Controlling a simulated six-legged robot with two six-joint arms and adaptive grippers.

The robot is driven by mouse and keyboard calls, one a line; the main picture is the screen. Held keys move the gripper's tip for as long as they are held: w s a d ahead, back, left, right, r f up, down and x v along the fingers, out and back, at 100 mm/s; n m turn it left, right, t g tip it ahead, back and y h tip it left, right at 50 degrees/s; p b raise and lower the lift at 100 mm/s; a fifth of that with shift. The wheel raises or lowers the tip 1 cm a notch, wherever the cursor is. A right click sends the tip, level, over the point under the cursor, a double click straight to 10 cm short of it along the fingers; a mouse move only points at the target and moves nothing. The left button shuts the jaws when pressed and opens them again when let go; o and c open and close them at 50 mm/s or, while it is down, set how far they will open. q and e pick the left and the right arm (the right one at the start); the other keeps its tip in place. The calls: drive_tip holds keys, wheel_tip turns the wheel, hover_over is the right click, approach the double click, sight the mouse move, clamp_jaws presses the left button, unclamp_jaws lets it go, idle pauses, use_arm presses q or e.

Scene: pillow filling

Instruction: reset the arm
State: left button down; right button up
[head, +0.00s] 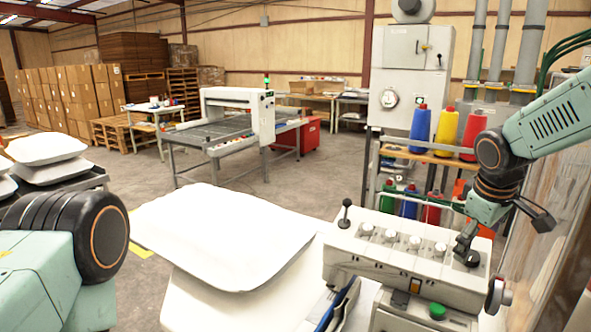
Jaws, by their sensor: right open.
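My right arm comes in from the right edge. My right gripper (503,230) hangs over the right end of the white control panel (343,237), its two dark fingers spread apart and nothing between them. One finger is close to a round black part on the panel; I cannot tell whether it touches. My left arm fills the lower left corner, showing only a green link and a dark joint; the left gripper is out of view. A white pillow (222,236) lies in front of me, left of the panel.
A black-knobbed lever (346,215) and a green button (437,311) stand on the panel. Behind it a shelf (420,156) holds several coloured thread cones. More white pillows (47,148) lie at the left. A grey-topped machine table (205,134) stands farther back. The floor between is open.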

drive_tip(key=shift+w+f+m, duration=0.1)
drive_tip(key=shift+w+m, duration=0.05)
drive_tip(key=shift+m, duration=0.65)
drive_tip(key=m, duration=0.1)
drive_tip(key=s+m, duration=0.1)
drive_tip(key=shift+r+m, duration=0.3)
drive_tip(key=shift+m, duration=0.1)
drive_tip(key=shift+w+f+m, duration=0.2)
drive_tip(key=shift+w+m, duration=0.1)
drive_tip(key=shift+w, duration=0.05)
